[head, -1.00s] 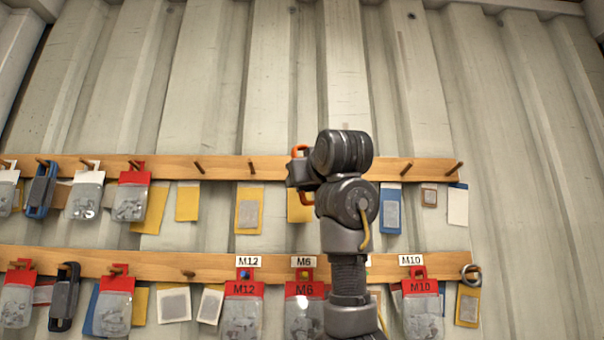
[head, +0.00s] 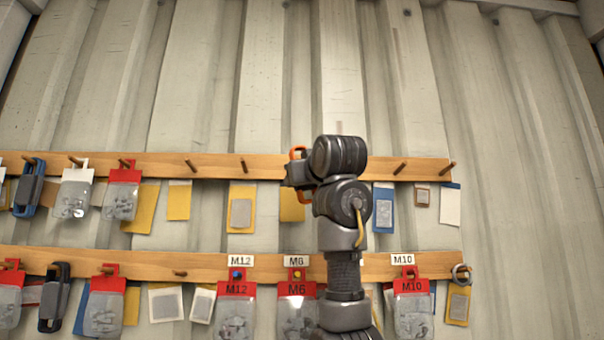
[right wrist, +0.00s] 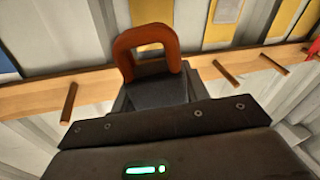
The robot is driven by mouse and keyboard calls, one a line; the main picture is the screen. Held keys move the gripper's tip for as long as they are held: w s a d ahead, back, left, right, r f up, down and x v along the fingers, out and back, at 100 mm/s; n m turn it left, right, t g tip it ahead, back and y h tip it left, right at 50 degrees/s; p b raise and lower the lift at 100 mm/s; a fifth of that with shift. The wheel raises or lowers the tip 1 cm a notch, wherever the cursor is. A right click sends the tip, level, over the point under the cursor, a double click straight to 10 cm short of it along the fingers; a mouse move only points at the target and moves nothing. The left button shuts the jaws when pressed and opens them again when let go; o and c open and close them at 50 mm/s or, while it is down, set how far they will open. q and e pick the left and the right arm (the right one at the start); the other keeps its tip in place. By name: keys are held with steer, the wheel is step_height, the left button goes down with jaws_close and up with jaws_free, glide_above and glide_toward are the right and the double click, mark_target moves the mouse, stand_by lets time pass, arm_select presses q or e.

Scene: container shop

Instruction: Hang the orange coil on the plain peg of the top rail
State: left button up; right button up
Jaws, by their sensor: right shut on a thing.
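The orange coil (head: 298,152) is held by my right gripper (head: 297,172) in front of the top rail (head: 220,166). In the right wrist view the coil (right wrist: 147,42) is an orange loop standing out beyond the dark jaws (right wrist: 155,90), which are shut on it. The rail (right wrist: 100,90) runs behind it. Bare wooden pegs show left of the arm (head: 243,164) and right of it (head: 400,168). My arm and the coil hide part of the rail, and I cannot tell whether a peg is inside the loop. My left gripper is not in view.
The lower rail (head: 210,267) carries labelled packets (head: 237,300), a dark clip (head: 55,297) and a grey ring (head: 461,274). Wall above is clear.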

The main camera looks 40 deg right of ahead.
steer(key=w+d+p, duration=0.2)
steer(key=w+d, duration=0.2)
steer(key=w, duration=0.1)
steer(key=shift+w+f, duration=0.2)
steer(key=shift+f, duration=0.25)
stand_by(0.3)
steer(key=shift+d, duration=0.1)
stand_by(0.5)
steer(key=o, duration=1.1)
steer(key=shift+o, duration=0.2)
